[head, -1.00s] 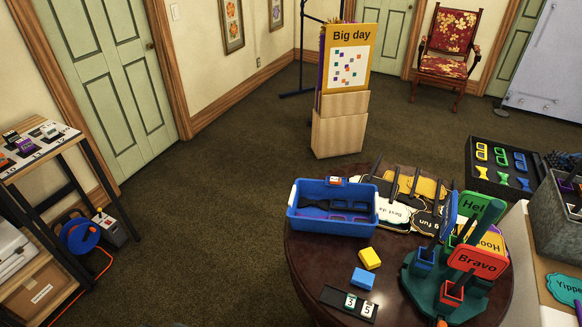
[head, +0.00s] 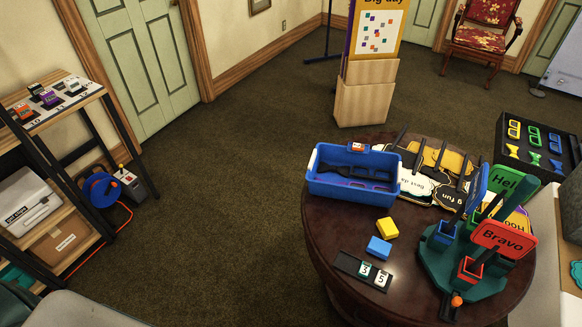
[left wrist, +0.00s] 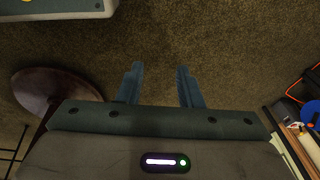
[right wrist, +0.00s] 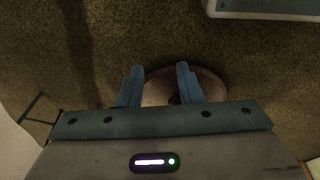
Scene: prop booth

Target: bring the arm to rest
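My left gripper (left wrist: 158,84) shows in the left wrist view with its two blue-grey fingers apart and nothing between them. Brown carpet lies beyond the fingertips. My right gripper (right wrist: 159,78) shows in the right wrist view, also with its fingers apart and nothing held. A round brown shape I cannot identify lies behind its fingers, apparently well below. Neither gripper is in the head view; only a grey part, probably of my own arm, shows at the lower left corner.
The round dark table (head: 326,230) holds a blue bin (head: 350,190), a yellow block (head: 387,228), a blue block (head: 379,248), a number strip (head: 345,264) and a green sign holder (head: 432,262). A shelf (head: 68,118) stands left. The carpet (head: 220,200) between is clear.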

